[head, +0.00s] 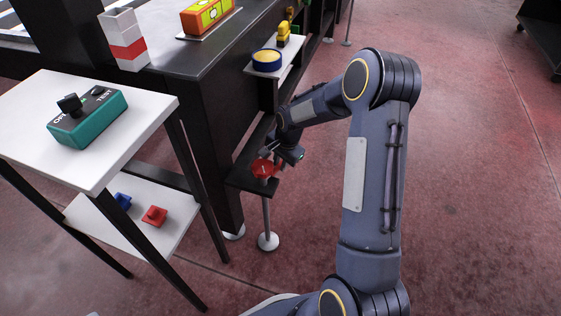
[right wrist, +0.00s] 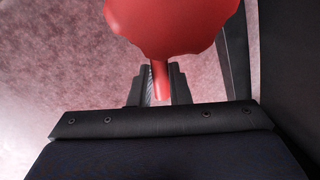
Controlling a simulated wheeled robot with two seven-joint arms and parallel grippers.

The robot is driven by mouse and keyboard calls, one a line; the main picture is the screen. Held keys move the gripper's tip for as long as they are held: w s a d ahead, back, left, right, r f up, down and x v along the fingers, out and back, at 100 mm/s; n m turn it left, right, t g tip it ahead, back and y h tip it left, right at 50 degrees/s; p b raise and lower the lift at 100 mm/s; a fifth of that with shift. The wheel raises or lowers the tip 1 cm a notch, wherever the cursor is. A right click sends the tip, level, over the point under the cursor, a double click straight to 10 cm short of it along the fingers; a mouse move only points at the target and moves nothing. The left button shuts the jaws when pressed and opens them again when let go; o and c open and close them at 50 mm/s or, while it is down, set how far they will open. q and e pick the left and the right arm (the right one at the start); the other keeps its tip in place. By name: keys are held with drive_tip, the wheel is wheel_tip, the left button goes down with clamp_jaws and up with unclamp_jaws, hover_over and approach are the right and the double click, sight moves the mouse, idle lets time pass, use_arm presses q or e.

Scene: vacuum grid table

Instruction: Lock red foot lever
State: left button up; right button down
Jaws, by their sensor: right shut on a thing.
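The red foot lever (head: 263,168) sits at the near end of a low black shelf beside the big table's leg. In the right wrist view its broad red head (right wrist: 172,22) fills the top, and a narrow red stem runs down between the fingers. My right gripper (head: 279,163) reaches down to the lever from the right and is shut on it; the fingers also show in the right wrist view (right wrist: 160,88). The lever's base and lock are too small or hidden to make out. My left gripper is not in view.
A white side table (head: 150,113) stands at the left with a teal switch box (head: 90,118); its lower shelf holds a red block (head: 155,216) and a blue block (head: 122,201). A blue and yellow round button (head: 267,60) sits above the lever.

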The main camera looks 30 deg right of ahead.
drive_tip(key=s+a+m+h+p, duration=0.2)
drive_tip(key=s+m+p, duration=0.6)
drive_tip(key=m, duration=0.6)
drive_tip(key=shift+a+g+p, duration=0.3)
drive_tip(key=shift+a+p, duration=0.05)
drive_tip(key=shift+p, duration=0.5)
drive_tip(key=shift+s, duration=0.1)
drive_tip(key=c, duration=1.3)
unclamp_jaws()
drive_tip(key=shift+c, duration=0.2)
drive_tip(key=shift+a+r, duration=0.1)
drive_tip(key=shift+r, duration=0.05)
